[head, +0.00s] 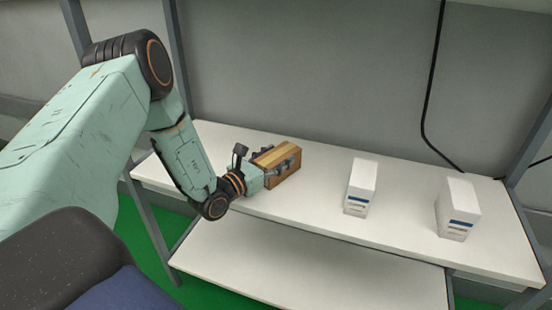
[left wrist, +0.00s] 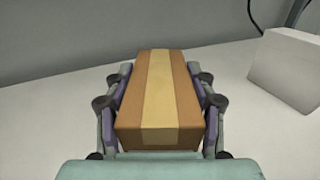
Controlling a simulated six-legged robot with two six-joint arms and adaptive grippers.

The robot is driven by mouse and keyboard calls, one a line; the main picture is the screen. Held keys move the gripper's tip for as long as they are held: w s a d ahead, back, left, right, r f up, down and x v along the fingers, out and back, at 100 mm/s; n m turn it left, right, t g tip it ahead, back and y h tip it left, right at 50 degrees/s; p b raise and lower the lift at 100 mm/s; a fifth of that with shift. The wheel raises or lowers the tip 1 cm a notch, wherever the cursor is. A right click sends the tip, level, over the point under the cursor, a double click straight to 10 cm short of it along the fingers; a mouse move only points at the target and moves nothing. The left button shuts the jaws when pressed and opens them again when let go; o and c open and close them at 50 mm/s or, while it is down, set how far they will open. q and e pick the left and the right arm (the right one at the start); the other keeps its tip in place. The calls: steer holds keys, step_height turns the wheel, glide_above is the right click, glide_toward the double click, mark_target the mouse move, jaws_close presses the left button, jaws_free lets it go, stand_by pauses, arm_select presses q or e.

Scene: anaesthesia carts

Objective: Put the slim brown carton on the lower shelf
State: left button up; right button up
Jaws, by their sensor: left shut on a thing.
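The slim brown carton (head: 284,157) with a lighter tape band is at the upper shelf (head: 318,212), toward its left part. My left gripper (head: 275,168) is shut on it, one finger on each side. In the left wrist view the carton (left wrist: 160,95) lies lengthwise between the fingers of the left gripper (left wrist: 160,100). I cannot tell whether the carton touches the shelf or is just above it. The lower shelf (head: 300,268) shows below and in front, with a bare white surface. My right gripper is not in view.
Two white boxes with blue labels, one in the middle (head: 361,184) and one at the right (head: 459,206), stand on the upper shelf. Grey posts (head: 531,142) frame the rack. A black cable (head: 429,95) hangs along the back wall. The visible lower shelf is clear.

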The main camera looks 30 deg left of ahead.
mark_target(261, 167)
arm_select(q)
steer(key=o, duration=0.8)
steer(key=shift+f, duration=0.15)
steer(key=o, duration=0.5)
steer(key=shift+w, duration=0.1)
steer(key=shift+r, duration=0.2)
steer(key=s+p, duration=0.1)
steer(key=s, duration=0.2)
steer(key=s+a+p, duration=0.1)
steer(key=s, duration=0.3)
steer(key=s+p, duration=0.2)
steer(key=s, duration=0.2)
steer(key=shift+a, duration=0.35)
steer(key=shift+s, duration=0.45)
